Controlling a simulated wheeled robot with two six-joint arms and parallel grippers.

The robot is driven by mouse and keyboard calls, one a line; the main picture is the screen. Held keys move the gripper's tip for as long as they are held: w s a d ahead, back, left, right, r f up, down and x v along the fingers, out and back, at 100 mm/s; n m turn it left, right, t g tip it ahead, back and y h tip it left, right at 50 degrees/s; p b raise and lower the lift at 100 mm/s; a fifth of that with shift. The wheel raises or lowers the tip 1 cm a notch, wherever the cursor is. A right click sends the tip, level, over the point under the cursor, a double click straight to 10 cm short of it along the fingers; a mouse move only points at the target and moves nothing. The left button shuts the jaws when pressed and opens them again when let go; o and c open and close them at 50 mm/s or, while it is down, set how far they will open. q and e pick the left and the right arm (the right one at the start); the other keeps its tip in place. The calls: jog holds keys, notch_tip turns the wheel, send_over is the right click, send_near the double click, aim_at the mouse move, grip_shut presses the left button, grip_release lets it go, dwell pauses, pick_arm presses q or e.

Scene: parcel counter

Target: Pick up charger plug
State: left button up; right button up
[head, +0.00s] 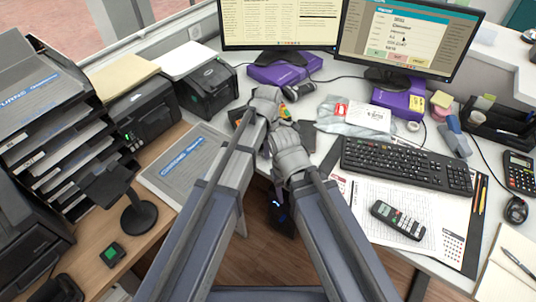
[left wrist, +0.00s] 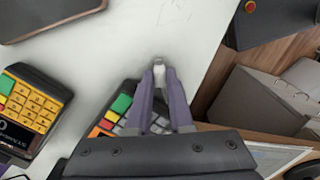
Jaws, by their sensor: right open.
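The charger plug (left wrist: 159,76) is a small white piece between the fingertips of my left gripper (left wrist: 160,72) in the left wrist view. The two purple fingers lie close along its sides, and the gripper looks shut on it. The white counter top shows behind it; I cannot tell whether the plug touches it. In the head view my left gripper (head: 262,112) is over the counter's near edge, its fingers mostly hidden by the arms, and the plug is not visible. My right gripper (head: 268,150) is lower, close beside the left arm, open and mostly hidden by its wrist.
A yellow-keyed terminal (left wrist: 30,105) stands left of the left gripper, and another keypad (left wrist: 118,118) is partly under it. Printers and a paper rack crowd the left.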

pick_arm(q)
grip_shut()
jog(key=shift+r, duration=0.15)
notch_tip(320, 180, up, 10)
jog(key=p, duration=1)
jog(key=shift+d, duration=0.1)
